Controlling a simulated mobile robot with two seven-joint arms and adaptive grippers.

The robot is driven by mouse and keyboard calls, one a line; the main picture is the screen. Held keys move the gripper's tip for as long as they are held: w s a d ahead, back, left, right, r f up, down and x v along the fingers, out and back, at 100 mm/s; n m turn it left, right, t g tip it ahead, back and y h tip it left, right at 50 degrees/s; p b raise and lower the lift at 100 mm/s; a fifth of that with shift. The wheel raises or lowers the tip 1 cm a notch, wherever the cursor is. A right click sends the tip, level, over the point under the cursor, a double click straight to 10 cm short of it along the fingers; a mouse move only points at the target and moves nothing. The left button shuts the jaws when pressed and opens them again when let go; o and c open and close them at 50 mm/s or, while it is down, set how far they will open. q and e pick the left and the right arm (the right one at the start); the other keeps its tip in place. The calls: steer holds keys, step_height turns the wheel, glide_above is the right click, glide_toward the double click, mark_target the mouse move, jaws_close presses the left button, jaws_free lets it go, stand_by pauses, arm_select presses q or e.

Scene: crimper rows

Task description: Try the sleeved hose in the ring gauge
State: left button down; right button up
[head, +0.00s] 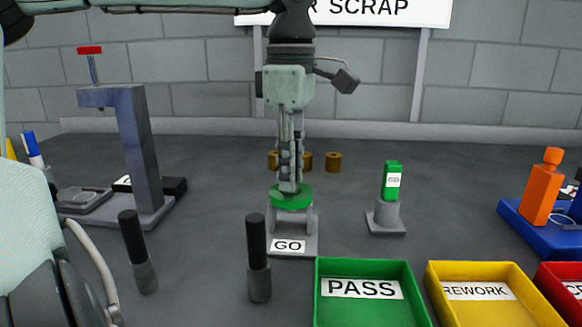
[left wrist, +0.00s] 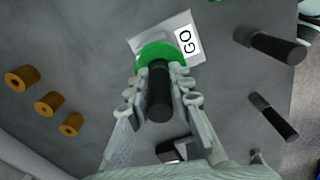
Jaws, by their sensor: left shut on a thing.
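My left gripper (head: 290,188) points straight down over the green ring gauge (head: 307,196), which sits on a grey stand (head: 307,246) labelled GO. In the left wrist view the gripper (left wrist: 159,98) is shut on a black hose (left wrist: 160,92), whose far end meets the green ring (left wrist: 153,50). No sleeve shows on this hose; its lower end is hidden at the ring, so I cannot tell how deep it sits. Two other black hoses with grey sleeves stand upright in front, one at left (head: 136,250) and one nearer the middle (head: 258,260). My right gripper is not in view.
A green PASS tray (head: 362,270), a yellow REWORK tray (head: 482,274) and a red tray (head: 565,275) line the front right. A green labelled piece on a grey post (head: 386,217) stands right of the gauge. Brass sleeves (head: 333,162) stand behind. A grey press (head: 140,150) is at left.

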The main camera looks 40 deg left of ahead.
mark_target(291, 144)
arm_select(q)
steer(key=shift+f, duration=0.4)
steer(key=shift+r, duration=0.15)
stand_by(0.8)
steer(key=shift+r+p, duration=0.8)
steer(key=shift+r, duration=0.25)
steer(key=shift+r+p, duration=0.55)
steer(key=shift+r, duration=2.8)
